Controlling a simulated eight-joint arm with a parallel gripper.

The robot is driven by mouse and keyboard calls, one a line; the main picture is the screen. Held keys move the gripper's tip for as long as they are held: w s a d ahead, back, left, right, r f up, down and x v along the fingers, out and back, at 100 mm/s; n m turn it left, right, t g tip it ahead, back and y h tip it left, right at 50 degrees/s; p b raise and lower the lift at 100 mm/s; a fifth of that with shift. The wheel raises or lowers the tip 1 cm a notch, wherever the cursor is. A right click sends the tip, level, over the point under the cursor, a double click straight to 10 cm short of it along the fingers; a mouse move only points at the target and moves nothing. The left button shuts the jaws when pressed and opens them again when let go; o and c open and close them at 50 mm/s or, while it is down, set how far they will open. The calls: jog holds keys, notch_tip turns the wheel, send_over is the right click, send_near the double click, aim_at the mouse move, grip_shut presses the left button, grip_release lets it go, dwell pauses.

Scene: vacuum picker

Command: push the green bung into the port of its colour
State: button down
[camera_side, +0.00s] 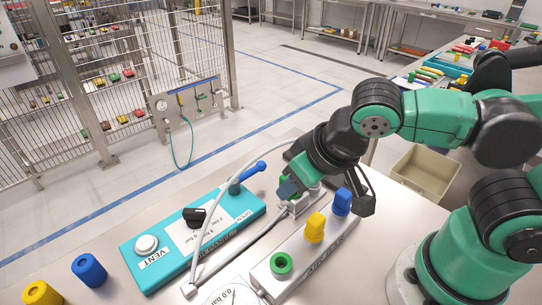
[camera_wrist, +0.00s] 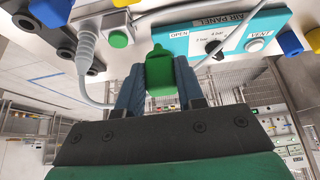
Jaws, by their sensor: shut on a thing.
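My gripper (camera_side: 288,188) is shut on the green bung (camera_wrist: 160,75), which shows between the two fingers in the wrist view. In the side view the bung is mostly hidden by the fingers. The green port (camera_side: 281,263) is a ring with a dark open hole at the near end of a pale manifold block (camera_side: 262,277). My gripper is above and behind it, well apart from it. A green round-ended piece (camera_wrist: 119,39) beside the bung also shows in the wrist view; I cannot tell whether it is the port.
A yellow piece (camera_side: 315,227) and a blue piece (camera_side: 342,202) stand upright on the block. The teal air panel (camera_side: 140,277) lies to the left, with a pale hose (camera_side: 207,240) crossing it. Loose blue (camera_side: 88,269) and yellow (camera_side: 41,293) pieces stand at lower left.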

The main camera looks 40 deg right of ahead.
jog(key=s+a+f, duration=0.1)
jog(key=a, duration=0.1)
jog(key=s+a+f, duration=0.1)
jog(key=s+a, duration=0.2)
jog(key=shift+s+a+f, duration=0.15)
jog(key=shift+a+f, duration=0.25)
jog(key=shift+f, duration=0.9)
jog(key=c, duration=1.1)
grip_release()
grip_shut()
jog(key=shift+f, duration=1.25)
